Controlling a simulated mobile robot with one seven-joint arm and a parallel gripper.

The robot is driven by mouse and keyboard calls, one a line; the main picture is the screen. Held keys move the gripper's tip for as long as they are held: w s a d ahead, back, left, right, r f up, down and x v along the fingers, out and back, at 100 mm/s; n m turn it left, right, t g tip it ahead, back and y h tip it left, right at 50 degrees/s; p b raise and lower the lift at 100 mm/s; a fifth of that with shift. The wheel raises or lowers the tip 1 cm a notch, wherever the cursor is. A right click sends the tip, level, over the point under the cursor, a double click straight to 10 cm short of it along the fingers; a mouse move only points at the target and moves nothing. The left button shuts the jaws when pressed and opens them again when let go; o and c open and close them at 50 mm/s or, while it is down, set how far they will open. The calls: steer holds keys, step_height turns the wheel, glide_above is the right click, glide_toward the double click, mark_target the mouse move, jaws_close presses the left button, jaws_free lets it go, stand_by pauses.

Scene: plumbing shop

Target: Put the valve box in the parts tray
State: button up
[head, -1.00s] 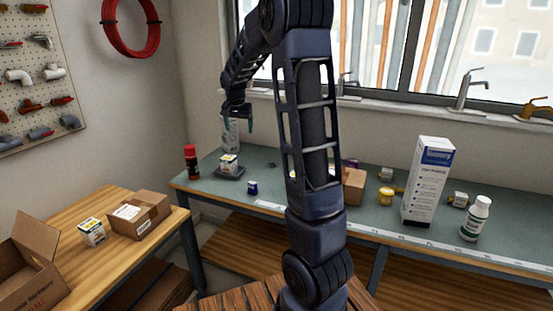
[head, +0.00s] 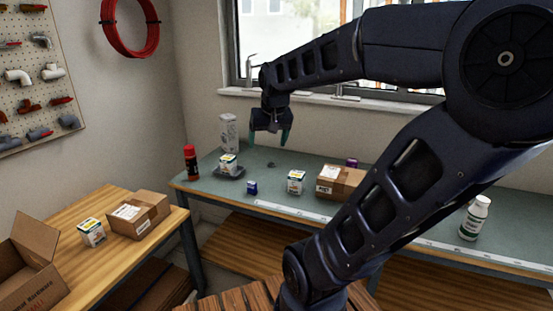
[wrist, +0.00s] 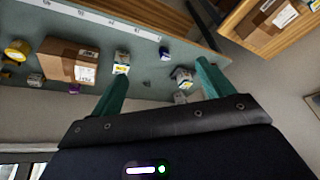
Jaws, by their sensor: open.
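Small white boxes with coloured labels look alike, and I cannot tell by print which is the valve box. One white box (head: 296,182) stands on the green bench left of a brown carton; it also shows in the wrist view (wrist: 121,62). A similar box (head: 228,162) stands in a small dark tray (head: 236,175), seemingly the parts tray; that box also shows in the wrist view (wrist: 184,77). A third (head: 92,231) stands on the wooden table. My gripper (head: 268,137) is open and empty above the back of the bench, between the tray and the first box.
A brown carton (head: 340,183), a small blue item (head: 252,187), a red spray can (head: 191,162), a tall pale box (head: 229,132) and a white bottle (head: 475,218) stand on the bench. A faucet and window lie behind. Cartons (head: 140,214) occupy the wooden table.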

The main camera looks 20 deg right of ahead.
steer(key=s+f+n, duration=0.1)
steer(key=s+f, duration=0.1)
steer(key=s, duration=0.6)
steer(key=shift+a+f, duration=0.25)
steer(key=o, duration=0.4)
steer(key=shift+o, duration=0.2)
steer(key=w+d+r+m+g, duration=0.1)
steer(key=w+d+m, duration=0.4)
steer(key=d, duration=0.3)
steer(key=w+d+r+m+g, duration=0.1)
steer(key=w+d+m, duration=0.3)
steer(key=d, duration=0.5)
steer(key=w+d+r+m, duration=0.2)
steer(key=w+d+m, duration=0.3)
steer(key=d, duration=0.3)
steer(key=s+d+f+m+g, duration=0.1)
steer(key=s+d+f+m, duration=0.2)
steer(key=d, duration=0.7)
steer(key=s+d+f+m, duration=0.1)
steer(key=d+f+m, duration=0.3)
steer(key=d, duration=0.7)
steer(key=s+d+f+m+g, duration=0.1)
steer(key=s+d+f+m, duration=0.15)
steer(key=d+m, duration=0.55)
step_height(320, 180, down, 9)
steer(key=d+n, duration=0.1)
steer(key=n, duration=0.1)
steer(key=shift+d+r, duration=0.2)
steer(key=shift+d, duration=0.15)
